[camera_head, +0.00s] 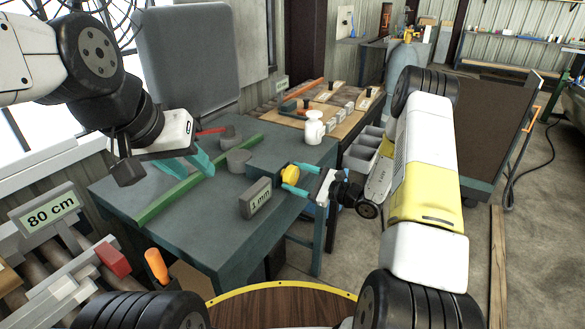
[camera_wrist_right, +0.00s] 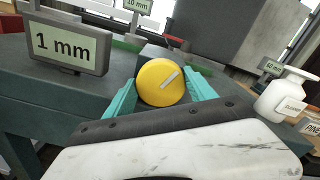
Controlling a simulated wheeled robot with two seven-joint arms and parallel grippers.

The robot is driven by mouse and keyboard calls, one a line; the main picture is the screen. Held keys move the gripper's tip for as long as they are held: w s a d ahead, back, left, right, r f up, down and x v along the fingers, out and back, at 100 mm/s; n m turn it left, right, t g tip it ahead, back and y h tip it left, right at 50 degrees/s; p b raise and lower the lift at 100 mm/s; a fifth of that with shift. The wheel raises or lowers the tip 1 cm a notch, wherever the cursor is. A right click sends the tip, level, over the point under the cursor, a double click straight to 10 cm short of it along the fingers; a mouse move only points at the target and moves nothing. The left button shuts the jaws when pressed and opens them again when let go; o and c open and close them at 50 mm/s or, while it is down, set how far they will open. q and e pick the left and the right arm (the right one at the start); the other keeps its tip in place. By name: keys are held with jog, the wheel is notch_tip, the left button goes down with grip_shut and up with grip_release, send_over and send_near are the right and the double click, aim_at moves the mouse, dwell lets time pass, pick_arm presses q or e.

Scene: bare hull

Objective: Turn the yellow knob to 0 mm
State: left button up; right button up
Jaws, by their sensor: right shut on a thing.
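The yellow knob (camera_head: 290,173) sits on the front of a dark block at the right side of the teal table. In the right wrist view the yellow knob (camera_wrist_right: 160,82) faces me, with a pale pointer line slanting to the upper right. My right gripper (camera_head: 292,180) is shut on the knob, its teal fingers on either side. It also shows in the right wrist view (camera_wrist_right: 160,95). A display (camera_head: 256,198) beside it reads 1 mm; it is also in the right wrist view (camera_wrist_right: 68,47). My left gripper (camera_head: 188,164) is open and empty above the table.
A green bar (camera_head: 200,178) crosses the teal table (camera_head: 205,235). A white bottle (camera_head: 314,128) stands behind the knob.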

jog(key=o, duration=1.4)
jog(key=shift+d, duration=0.1)
jog(key=v, duration=0.7)
jog(key=shift+s+d, duration=0.2)
jog(key=shift+d, duration=0.15)
